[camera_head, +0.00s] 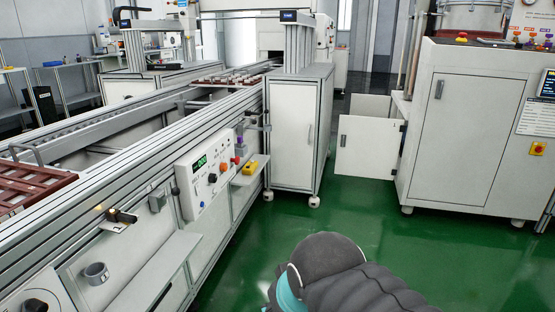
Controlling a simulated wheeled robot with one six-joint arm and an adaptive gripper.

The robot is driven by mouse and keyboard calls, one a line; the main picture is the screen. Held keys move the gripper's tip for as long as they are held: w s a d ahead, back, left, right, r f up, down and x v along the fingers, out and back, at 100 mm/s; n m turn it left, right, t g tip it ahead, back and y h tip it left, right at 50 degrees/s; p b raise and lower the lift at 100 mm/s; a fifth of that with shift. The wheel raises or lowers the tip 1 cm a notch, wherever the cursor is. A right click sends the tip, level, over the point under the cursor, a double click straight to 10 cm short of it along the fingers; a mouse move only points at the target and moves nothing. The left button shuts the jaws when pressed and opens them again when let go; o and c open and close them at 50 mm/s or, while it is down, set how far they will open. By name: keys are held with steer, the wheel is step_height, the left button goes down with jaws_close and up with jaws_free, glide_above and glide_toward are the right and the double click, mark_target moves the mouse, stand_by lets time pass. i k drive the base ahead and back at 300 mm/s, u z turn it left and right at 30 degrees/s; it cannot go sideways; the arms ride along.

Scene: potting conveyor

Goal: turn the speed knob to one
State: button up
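A white control panel (190,196) with a small green-lit display (199,162) is fixed to the side of the conveyor frame. A black knob (212,178) sits below the display, with an orange-red button (223,168) beside it. Another black knob (35,305) sits on a panel at the bottom left corner, partly cut off. The labels are too small to read, so I cannot tell which is the speed knob or its setting. My dark arm shows at the bottom centre, well apart from the panel. My gripper is not in view.
The conveyor (140,150) runs from front left to the back, carrying brown trays (28,184). A grey shelf (160,272) juts out below it. Green floor (400,245) is open at right.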

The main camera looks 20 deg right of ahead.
mark_target(223, 166)
steer(key=z, duration=0.35)
steer(key=i, duration=1.2)
steer(key=u, duration=0.3)
